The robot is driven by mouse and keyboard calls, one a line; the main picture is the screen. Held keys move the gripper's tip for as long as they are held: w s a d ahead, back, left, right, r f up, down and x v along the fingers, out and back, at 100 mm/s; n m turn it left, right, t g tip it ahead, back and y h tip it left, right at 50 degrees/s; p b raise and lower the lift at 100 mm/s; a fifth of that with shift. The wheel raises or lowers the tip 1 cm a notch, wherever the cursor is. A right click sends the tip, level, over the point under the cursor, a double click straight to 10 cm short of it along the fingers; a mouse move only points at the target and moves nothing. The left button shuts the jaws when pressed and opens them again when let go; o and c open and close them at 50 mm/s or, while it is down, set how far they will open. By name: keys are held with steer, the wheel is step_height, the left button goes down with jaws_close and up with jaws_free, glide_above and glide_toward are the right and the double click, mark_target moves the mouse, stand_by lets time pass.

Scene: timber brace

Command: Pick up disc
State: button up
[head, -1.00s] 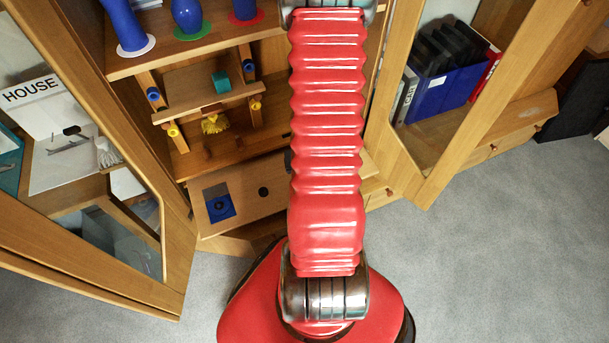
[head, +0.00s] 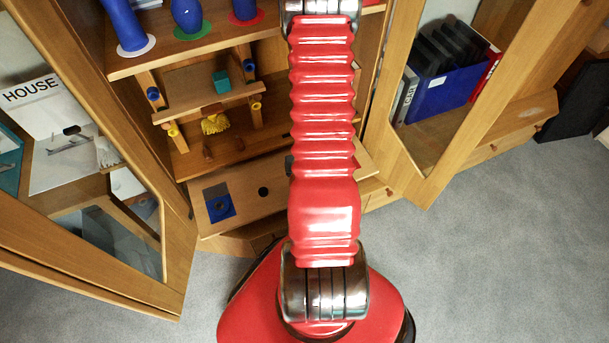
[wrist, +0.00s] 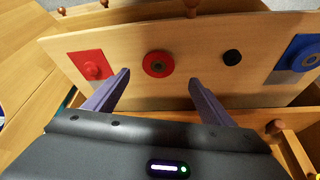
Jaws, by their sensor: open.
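A red disc (wrist: 158,64) with a dark centre lies on a pale wooden board (wrist: 195,82) in the wrist view. My gripper (wrist: 159,79) is open and empty, its two grey fingers pointing towards the board, one on either side of the disc in the picture. I cannot tell how far the fingertips are from the board. In the head view my arm hides the gripper and the red disc.
The board (head: 240,196) sits low in a wooden cabinet, below a shelf (head: 190,52) with blue vases. A small wooden rack (head: 212,102) stands behind it. Open glazed doors flank it on the left (head: 179,240) and right (head: 400,165). Grey carpet (head: 500,260) is clear at right.

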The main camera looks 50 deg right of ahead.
steer(key=shift+x, duration=1.25)
steer(key=shift+x, duration=2.6)
steer(key=shift+d, duration=0.1)
steer(key=c, duration=1.1)
